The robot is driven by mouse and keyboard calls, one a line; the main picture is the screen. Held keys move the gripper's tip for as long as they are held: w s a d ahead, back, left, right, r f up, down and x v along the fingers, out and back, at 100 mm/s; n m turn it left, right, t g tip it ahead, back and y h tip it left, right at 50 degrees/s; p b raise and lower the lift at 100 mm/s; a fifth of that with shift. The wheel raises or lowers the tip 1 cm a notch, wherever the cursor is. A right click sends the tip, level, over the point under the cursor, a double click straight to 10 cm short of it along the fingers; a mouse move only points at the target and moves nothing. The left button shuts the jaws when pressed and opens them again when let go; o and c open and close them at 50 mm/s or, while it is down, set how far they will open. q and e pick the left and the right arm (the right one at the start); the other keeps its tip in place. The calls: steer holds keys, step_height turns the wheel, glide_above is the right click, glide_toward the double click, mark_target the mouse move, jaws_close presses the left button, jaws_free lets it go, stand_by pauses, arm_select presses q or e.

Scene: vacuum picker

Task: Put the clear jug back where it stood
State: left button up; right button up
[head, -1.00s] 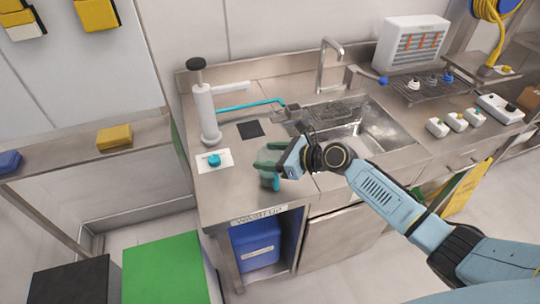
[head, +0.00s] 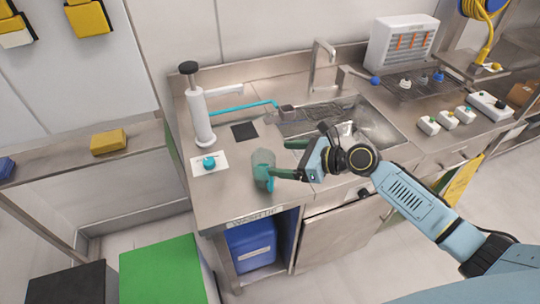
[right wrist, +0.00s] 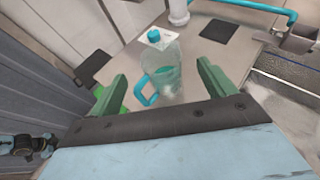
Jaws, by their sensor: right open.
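The clear jug (head: 262,160), with a greenish tint and a blue handle, stands upright on the steel counter near its front left part. It also shows in the right wrist view (right wrist: 170,66), ahead of and between the fingertips, its handle toward me. My right gripper (head: 281,158) is open and empty, just right of the jug, with its green fingers pointing at it. One fingertip overlaps the jug's lower edge in the head view; I cannot tell if it touches.
A dark square (head: 245,131) lies bare on the counter behind the jug. A white pump (head: 200,115) and a white card (head: 210,164) with a blue cap stand to the left. The sink (head: 365,125) is behind right. A blue container (head: 252,246) sits below.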

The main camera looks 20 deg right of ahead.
steer(key=v, duration=0.5)
steer(key=shift+a, duration=0.1)
stand_by(0.3)
